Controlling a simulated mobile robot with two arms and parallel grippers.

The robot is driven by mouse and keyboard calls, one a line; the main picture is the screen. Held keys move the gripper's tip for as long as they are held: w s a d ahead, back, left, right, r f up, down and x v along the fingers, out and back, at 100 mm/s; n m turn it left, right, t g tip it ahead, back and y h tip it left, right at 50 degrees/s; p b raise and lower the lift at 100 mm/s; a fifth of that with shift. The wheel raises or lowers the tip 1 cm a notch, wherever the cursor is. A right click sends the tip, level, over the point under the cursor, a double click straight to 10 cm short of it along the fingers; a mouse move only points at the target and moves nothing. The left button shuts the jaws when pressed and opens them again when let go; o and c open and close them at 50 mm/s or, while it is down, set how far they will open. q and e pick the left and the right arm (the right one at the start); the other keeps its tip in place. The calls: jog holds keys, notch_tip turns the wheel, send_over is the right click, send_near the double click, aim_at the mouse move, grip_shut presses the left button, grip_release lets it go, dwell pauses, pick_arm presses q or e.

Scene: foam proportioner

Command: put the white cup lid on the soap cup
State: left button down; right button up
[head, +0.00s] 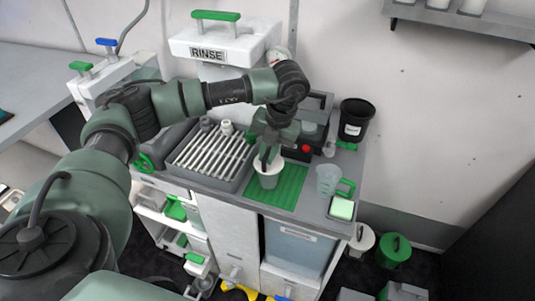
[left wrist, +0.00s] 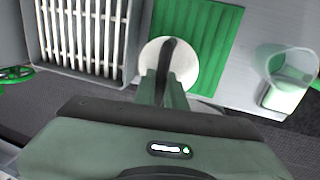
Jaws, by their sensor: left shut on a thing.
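My right gripper is not in view.
The slatted drain tray (head: 208,157) is left. A black bucket (head: 355,119) stands at the back right. The mat's front is clear.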

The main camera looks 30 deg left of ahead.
aim_at(275, 166)
pick_arm(q)
jog(key=shift+f+b, duration=0.45)
jog(key=shift+f, duration=0.2)
jog(key=c, duration=1.7)
grip_release()
jog(key=shift+c, duration=0.2)
jog(key=shift+r, duration=0.15)
jog(key=p+v, duration=0.6)
jog(key=v, duration=0.4)
jog(key=shift+r, duration=0.4)
